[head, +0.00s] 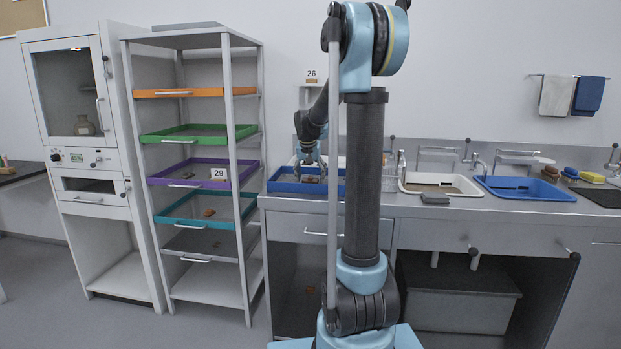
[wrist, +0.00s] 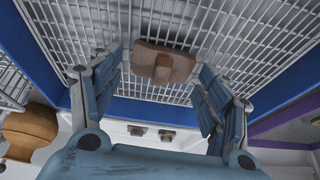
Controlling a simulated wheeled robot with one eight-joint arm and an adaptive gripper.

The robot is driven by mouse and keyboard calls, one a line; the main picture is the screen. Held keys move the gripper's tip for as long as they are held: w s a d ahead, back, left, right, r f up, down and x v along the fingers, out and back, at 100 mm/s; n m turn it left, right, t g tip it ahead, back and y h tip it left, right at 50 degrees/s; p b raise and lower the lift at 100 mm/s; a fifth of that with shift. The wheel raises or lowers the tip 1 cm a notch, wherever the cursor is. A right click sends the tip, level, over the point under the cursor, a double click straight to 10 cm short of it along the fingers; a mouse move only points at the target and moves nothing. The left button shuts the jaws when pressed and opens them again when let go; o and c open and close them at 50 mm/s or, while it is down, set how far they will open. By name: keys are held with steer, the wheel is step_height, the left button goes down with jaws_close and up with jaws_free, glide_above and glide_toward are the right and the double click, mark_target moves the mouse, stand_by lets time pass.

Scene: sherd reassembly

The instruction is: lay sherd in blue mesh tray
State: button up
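The blue mesh tray (head: 280,187) sits on the steel counter behind my arm. In the wrist view its blue wall (wrist: 150,112) and pale wire mesh (wrist: 95,35) fill most of the picture. A brown sherd (wrist: 147,60) with a lighter raised part lies over the mesh, seemingly resting on it. My gripper (wrist: 167,66) is over the tray, its two fingers spread on either side of the sherd with a small gap at each side. In the head view my gripper (head: 309,166) is small and low over the tray, and the sherd there is hard to make out.
A rack with orange (head: 180,92), green (head: 160,137), purple (head: 165,181) and teal (head: 170,221) trays stands left of the counter. Sinks, one holding a blue basin (head: 525,188), are to the right. A brown round object (wrist: 30,130) shows beside the tray.

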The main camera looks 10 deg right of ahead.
stand_by(0.3)
steer(key=v, duration=1.2)
steer(key=s+f+n, duration=0.1)
steer(key=s+f, duration=0.7)
steer(key=s, duration=0.5)
steer(key=s+d+f+n+g+y, duration=0.1)
steer(key=s+f, duration=0.7)
steer(key=s, duration=0.5)
steer(key=s+f+n+g, duration=0.1)
steer(key=s+f+n, duration=0.1)
steer(key=s+f, duration=0.6)
steer(key=s, duration=0.5)
steer(key=shift+s+d+f, duration=0.15)
steer(key=shift+s+d, duration=0.15)
steer(key=shift+s, duration=0.1)
